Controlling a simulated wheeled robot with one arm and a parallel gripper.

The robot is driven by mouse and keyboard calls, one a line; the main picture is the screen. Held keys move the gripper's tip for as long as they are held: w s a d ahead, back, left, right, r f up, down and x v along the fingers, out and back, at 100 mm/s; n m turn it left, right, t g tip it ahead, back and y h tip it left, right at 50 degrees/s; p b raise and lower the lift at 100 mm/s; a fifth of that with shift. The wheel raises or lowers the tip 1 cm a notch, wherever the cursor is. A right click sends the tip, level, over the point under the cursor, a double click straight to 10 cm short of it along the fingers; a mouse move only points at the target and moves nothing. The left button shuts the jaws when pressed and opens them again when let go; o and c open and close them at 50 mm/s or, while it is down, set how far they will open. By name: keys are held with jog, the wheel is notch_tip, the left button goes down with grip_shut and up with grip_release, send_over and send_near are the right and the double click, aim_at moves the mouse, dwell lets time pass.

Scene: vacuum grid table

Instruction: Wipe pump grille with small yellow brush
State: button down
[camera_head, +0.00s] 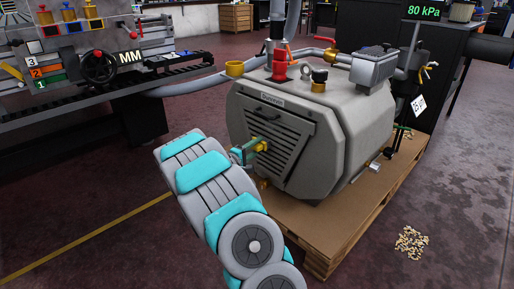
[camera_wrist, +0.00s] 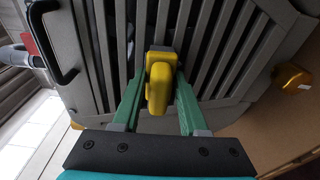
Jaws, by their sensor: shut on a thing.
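The grey pump (camera_head: 350,125) stands on a wooden pallet, with its slatted grille (camera_head: 278,148) on the front face. The grille (camera_wrist: 215,50) fills the upper middle of the wrist view. My gripper (camera_head: 252,149) is at the grille's left part in the head view. My gripper (camera_wrist: 160,84) is shut on the small yellow brush (camera_wrist: 159,85), which is between the green fingers. The brush (camera_head: 261,145) also shows in the head view. Its grey far end is at the slats; whether it touches them I cannot tell. My arm hides the grille's lower left.
The pallet (camera_head: 335,240) sticks out around the pump. A black handle (camera_wrist: 50,45) is on the pump front, and a brass fitting (camera_wrist: 291,77) is at the right. A pile of small pellets (camera_head: 411,243) lies on the floor.

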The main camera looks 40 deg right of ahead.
jog(key=shift+w+v, duration=0.2)
jog(key=shift+v, duration=1.25)
jog(key=shift+w+v, duration=0.15)
jog(key=shift+v, duration=1.3)
jog(key=shift+a, duration=0.1)
jog(key=shift+w+v, duration=0.1)
jog(key=shift+v, duration=0.65)
jog(key=shift+w+v, duration=0.15)
jog(key=shift+v, duration=0.6)
